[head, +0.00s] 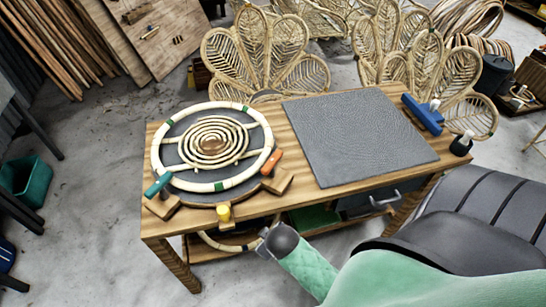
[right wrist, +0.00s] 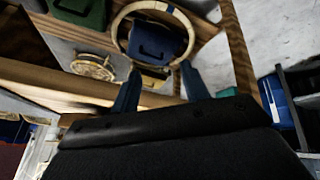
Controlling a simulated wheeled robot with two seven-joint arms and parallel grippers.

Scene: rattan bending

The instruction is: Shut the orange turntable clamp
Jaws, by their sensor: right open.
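The orange turntable clamp (head: 271,162) sits at the right front rim of the round turntable (head: 176,130), beside a wooden block (head: 278,182). Its handle slants; I cannot tell how far it is open. A pale rattan ring and spiral (head: 212,140) lie on the turntable. A teal clamp (head: 158,185) is at the left rim and a yellow one (head: 224,212) at the front. My right gripper (head: 266,243) is in front of and below the table's front edge, apart from the orange clamp. In the right wrist view its two fingers (right wrist: 160,69) are spread and empty.
A grey mat (head: 360,135) covers the right of the wooden table (head: 300,195). A blue tool (head: 422,114) lies at its right edge. A shelf with a green bin (head: 312,217) is underneath. Rattan panels (head: 262,58) stand behind.

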